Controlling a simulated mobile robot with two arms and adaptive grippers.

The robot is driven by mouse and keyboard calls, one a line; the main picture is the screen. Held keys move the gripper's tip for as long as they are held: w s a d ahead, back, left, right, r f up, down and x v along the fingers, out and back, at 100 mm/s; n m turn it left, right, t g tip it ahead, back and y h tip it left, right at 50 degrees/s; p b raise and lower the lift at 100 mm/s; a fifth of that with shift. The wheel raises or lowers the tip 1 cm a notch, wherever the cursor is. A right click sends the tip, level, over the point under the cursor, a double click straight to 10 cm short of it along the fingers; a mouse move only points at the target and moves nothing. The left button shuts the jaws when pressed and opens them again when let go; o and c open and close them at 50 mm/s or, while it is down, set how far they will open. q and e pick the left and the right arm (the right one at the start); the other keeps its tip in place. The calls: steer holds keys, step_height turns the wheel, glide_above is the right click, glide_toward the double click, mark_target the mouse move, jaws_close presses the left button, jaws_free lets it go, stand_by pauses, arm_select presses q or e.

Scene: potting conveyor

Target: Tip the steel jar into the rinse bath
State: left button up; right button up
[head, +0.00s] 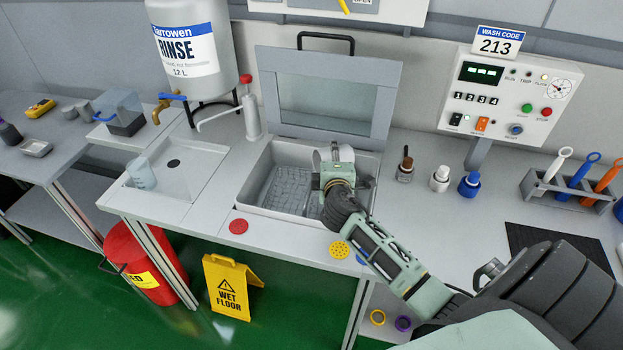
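The rinse bath (262,196) is a rectangular basin sunk in the bench, with its framed glass lid (383,108) raised at the back. A wire-like grid shows on its floor. My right gripper (331,164) is over the right part of the bath, its arm coming in from the lower right. It is shut on the steel jar (320,158), a small grey metal shape that shows at the gripper's far end. Most of the jar is hidden by the gripper, and its exact tilt and contents cannot be made out. My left gripper is not in view.
A shallow sink with a clear beaker (141,173) lies left of the bath, under the rinse tank (190,45). A pump dispenser (250,108) stands behind it. Small bottles (440,178), a control panel (508,98) and a tool rack (566,192) are at right.

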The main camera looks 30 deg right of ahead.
steer(key=shift+w+a+r+n+h+b, duration=0.1)
steer(key=shift+a+r+n+h+b, duration=0.15)
steer(key=shift+r+n+h+b, duration=0.4)
stand_by(0.9)
steer(key=shift+a+n+t, duration=0.15)
steer(key=shift+n+t, duration=0.15)
steer(key=shift+n, duration=0.05)
